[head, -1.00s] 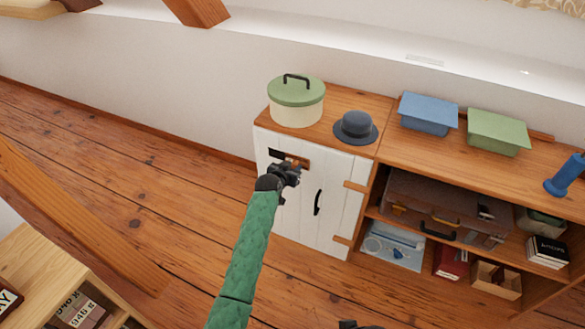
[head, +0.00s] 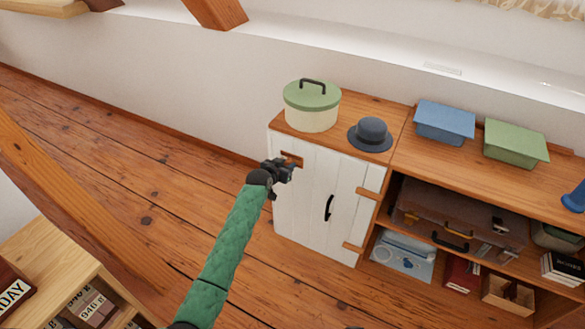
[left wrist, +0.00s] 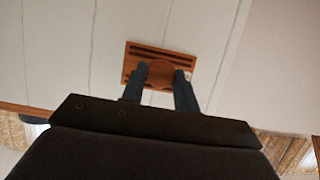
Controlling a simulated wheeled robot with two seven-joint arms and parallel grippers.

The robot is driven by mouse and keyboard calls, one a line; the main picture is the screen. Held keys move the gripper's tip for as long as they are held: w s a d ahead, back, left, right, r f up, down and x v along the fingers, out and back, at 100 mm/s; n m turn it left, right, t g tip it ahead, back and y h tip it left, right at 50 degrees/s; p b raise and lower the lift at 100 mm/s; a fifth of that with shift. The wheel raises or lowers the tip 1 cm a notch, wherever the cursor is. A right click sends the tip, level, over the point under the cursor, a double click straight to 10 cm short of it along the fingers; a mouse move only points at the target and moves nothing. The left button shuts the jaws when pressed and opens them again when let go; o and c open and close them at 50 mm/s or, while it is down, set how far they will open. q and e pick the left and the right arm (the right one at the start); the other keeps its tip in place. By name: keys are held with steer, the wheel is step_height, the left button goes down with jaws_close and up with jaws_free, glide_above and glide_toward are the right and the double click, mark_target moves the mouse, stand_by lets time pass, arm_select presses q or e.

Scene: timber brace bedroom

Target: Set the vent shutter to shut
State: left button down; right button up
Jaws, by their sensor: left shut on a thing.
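The vent shutter is a small wooden slide with a round knob (left wrist: 160,72), set in a wooden frame (head: 292,159) high on the white cabinet door (head: 312,200). My left gripper (head: 284,168) is at the vent, its fingers shut on the knob. In the left wrist view the two dark fingertips (left wrist: 159,70) lie on either side of the knob. Dark narrow slots show on the wood above it. In the head view the gripper hides the left part of the vent. A small dark piece at the bottom edge may be my right gripper (head: 355,327).
A green-lidded pot (head: 312,106) and a dark hat (head: 370,134) stand on the cabinet top. The door has a black handle (head: 328,208). Open shelves with a suitcase (head: 458,217) are to the right. The floor left of the cabinet is clear.

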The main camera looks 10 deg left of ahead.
arm_select(q)
steer(key=c, duration=1.1)
jaws_free()
arm_select(e)
steer(key=shift+s+f, duration=0.1)
arm_select(q)
steer(key=v, duration=0.7)
steer(key=shift+s+a+r+b, duration=0.1)
steer(key=shift+s+a+b, duration=0.05)
steer(key=shift+s+b, duration=0.25)
arm_select(e)
steer(key=shift+x, duration=0.9)
steer(key=shift+s+r, duration=0.15)
steer(key=shift+r, duration=0.05)
